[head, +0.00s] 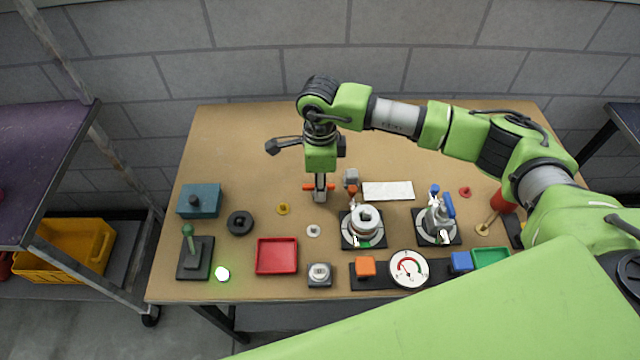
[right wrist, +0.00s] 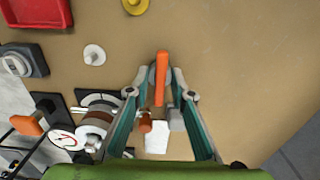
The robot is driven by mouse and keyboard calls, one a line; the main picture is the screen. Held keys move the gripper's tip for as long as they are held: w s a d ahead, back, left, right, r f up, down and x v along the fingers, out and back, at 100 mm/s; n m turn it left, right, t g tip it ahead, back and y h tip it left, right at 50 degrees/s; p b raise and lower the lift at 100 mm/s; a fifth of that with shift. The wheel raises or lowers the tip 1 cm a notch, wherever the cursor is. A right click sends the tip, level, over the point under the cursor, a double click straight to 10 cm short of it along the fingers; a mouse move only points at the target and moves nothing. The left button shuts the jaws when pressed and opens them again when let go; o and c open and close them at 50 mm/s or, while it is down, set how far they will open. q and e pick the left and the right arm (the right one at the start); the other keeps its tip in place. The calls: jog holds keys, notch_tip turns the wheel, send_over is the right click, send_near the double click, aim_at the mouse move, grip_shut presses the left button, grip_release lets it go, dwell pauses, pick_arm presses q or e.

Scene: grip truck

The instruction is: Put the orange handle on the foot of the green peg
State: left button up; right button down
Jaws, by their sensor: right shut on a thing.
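The green peg (head: 189,240) with a round top stands on a dark square foot (head: 205,250) at the front left of the table. My right gripper (head: 320,190) is over the middle of the table, well to the right of the peg. It is shut on the orange handle (head: 308,188), whose ends stick out on both sides of the fingers. In the right wrist view the orange handle (right wrist: 162,72) lies lengthwise between the fingertips. The peg is not in the right wrist view. My left gripper is not in view.
A red tray (head: 276,243), a black ring (head: 239,222) and a teal box (head: 199,209) lie near the peg. Clamp devices (head: 348,233), a gauge (head: 409,268) and a white plate (head: 387,191) are to the right. The back is clear.

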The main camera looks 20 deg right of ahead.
jog(key=shift+f+b, duration=0.2)
jog(key=shift+b, duration=0.1)
dwell(0.4)
jog(key=c, duration=1.7)
grip_release()
jog(key=o, duration=0.3)
jog(key=shift+r, duration=0.1)
jog(key=shift+r+p, duration=1.9)
jog(key=shift+r, duration=1.8)
